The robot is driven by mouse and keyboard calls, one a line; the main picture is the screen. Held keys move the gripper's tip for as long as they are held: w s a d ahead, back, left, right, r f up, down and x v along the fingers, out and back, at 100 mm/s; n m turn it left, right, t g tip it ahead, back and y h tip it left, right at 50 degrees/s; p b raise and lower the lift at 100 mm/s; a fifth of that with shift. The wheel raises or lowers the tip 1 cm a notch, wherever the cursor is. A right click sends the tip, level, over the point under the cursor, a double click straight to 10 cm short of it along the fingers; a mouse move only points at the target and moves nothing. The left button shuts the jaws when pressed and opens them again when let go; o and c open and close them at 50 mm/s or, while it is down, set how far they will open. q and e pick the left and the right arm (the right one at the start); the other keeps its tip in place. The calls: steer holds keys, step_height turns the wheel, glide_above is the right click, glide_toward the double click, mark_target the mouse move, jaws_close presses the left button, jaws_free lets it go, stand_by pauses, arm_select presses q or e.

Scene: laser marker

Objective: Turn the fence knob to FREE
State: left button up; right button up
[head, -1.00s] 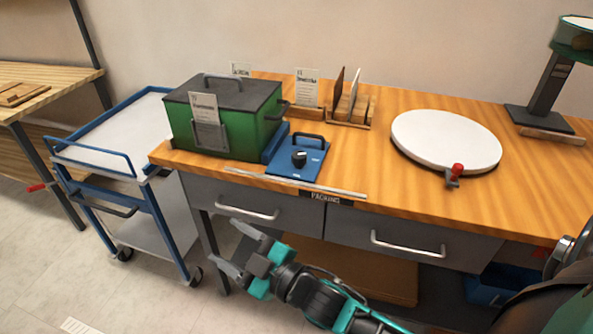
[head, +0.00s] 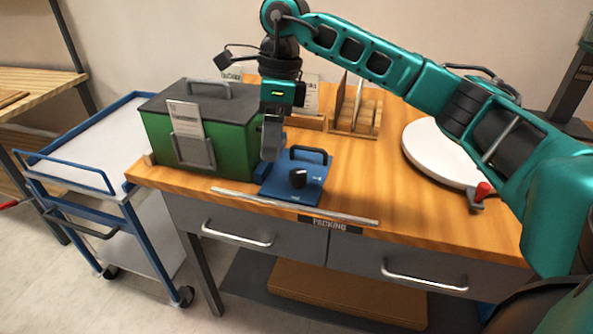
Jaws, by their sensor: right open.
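The fence knob (head: 298,178) is a small black knob on a blue plate (head: 312,193) with a black bar handle (head: 309,153) behind it. The plate lies on the wooden workbench beside a green box with a dark lid (head: 222,155). The markings near the knob are too small to read. My right gripper (head: 270,150) points down just left of and behind the knob, apart from it in the picture, with nothing seen between its fingers. It is open. It hides part of the plate's back left and the box's right side. My left gripper is not in view.
A metal rule (head: 290,206) lies along the bench's front edge. A wooden rack with upright boards (head: 355,120) stands behind. A white round turntable (head: 435,155) with a red-tipped clamp (head: 480,194) is at the right, partly behind my arm. A blue trolley (head: 85,150) stands left.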

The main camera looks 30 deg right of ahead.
step_height(320, 180, up, 3)
steer(key=h, duration=0.2)
glide_above(296, 172)
steer(key=shift+m, duration=0.3)
step_height(296, 172, down, 13)
steer(key=shift+r+b, duration=0.1)
steer(key=shift+b, duration=0.4)
steer(key=shift+c, duration=0.3)
steer(key=c, duration=1)
